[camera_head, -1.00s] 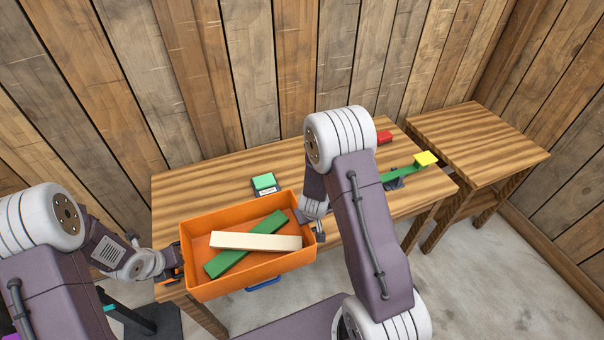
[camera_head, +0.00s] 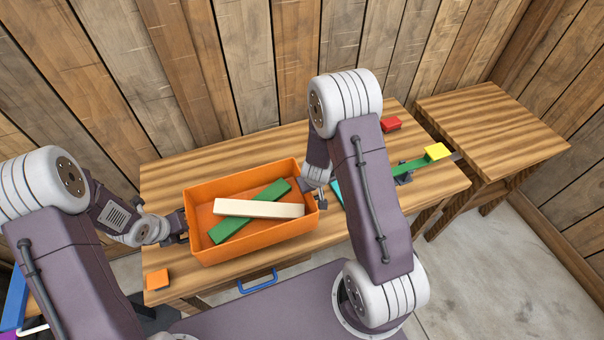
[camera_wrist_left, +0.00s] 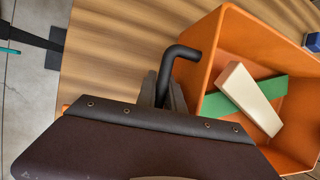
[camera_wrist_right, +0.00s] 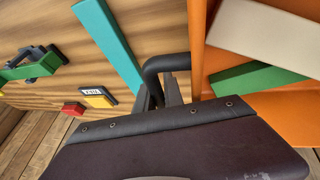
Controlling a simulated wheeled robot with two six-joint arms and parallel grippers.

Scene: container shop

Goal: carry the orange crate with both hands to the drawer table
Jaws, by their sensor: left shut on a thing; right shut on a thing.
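The orange crate (camera_head: 262,247) is in the middle of the head view, over the wooden drawer table (camera_head: 165,215). A cream bar (camera_head: 258,208) lies across a green bar (camera_head: 243,218) inside it. My left gripper (camera_head: 180,228) is shut on the crate's dark handle at its left end; the handle shows in the left wrist view (camera_wrist_left: 180,52). My right gripper (camera_head: 318,197) is shut on the handle at the right end, also seen in the right wrist view (camera_wrist_right: 160,65). The crate looks about level. I cannot tell whether its bottom touches the table.
An orange block (camera_head: 157,279) lies at the table's front left. A blue drawer handle (camera_head: 258,281) is on the front. A smaller table (camera_head: 490,125) stands beyond.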

